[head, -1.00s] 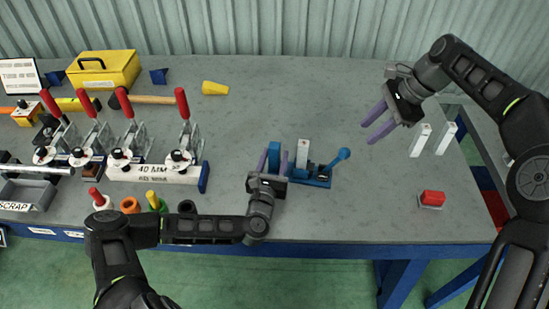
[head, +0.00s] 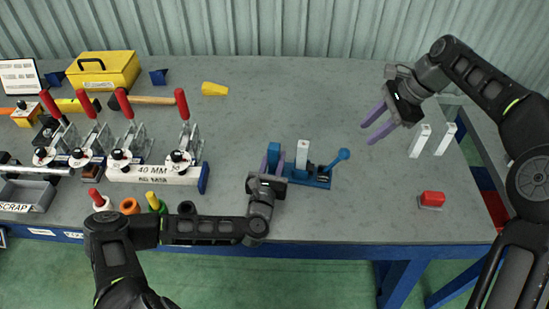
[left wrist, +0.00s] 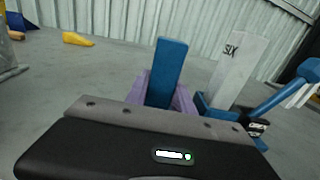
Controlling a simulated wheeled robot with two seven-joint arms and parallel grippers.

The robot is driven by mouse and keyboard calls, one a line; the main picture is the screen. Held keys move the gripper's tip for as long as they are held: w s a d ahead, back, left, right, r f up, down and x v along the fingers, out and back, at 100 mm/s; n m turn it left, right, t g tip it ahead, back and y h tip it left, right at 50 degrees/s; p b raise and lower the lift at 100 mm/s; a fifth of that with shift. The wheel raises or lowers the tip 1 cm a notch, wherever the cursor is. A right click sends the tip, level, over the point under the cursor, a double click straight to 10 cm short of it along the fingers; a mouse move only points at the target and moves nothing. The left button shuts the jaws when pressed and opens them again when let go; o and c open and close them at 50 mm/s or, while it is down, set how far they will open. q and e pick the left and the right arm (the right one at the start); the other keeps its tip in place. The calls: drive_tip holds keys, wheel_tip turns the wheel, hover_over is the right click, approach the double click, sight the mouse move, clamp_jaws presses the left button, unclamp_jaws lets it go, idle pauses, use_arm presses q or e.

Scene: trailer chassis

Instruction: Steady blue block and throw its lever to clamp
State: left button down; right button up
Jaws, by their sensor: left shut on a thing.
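The blue block (head: 274,156) stands upright at the left end of a blue clamp fixture (head: 318,181) on the table. My left gripper (head: 273,164) is shut on it, with purple fingers on both sides. The left wrist view shows the blue block (left wrist: 167,72) between the fingers. A white upright block (head: 302,154), marked SIX in the left wrist view (left wrist: 233,62), stands just right of it. The blue lever (head: 335,162) with a ball end slants up to the right, apart from both grippers. My right gripper (head: 372,129) is open and empty above the table, right of the fixture.
Red-handled toggle clamps (head: 184,135) stand on the left, one on a 40 MM bar (head: 150,172). Two white blocks (head: 420,141) stand right of my right gripper. A red button (head: 432,198) sits near the front right. The table behind the fixture is clear.

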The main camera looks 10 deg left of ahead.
drive_tip(key=shift+c, duration=0.5)
drive_tip(key=shift+a, duration=0.15)
drive_tip(key=shift+c, duration=0.6)
drive_tip(key=s+a+n+h, duration=0.1)
drive_tip(key=a+n, duration=0.1)
drive_tip(key=s+a+n+h, duration=0.2)
drive_tip(key=a+n, duration=0.1)
drive_tip(key=s+a+n+h, duration=0.1)
drive_tip(key=a+n+h, duration=0.1)
drive_tip(key=a, duration=0.1)
drive_tip(key=shift+s+n+t, duration=0.15)
drive_tip(key=shift+n+t, duration=0.25)
clamp_jaws()
drive_tip(key=s+a+r+n+t+h, duration=0.2)
drive_tip(key=a+r+n+t+h, duration=0.1)
drive_tip(key=a+n, duration=0.3)
drive_tip(key=shift+a+r+t+h, duration=0.15)
drive_tip(key=shift+r+t+h, duration=0.25)
drive_tip(key=shift+r+t, duration=0.1)
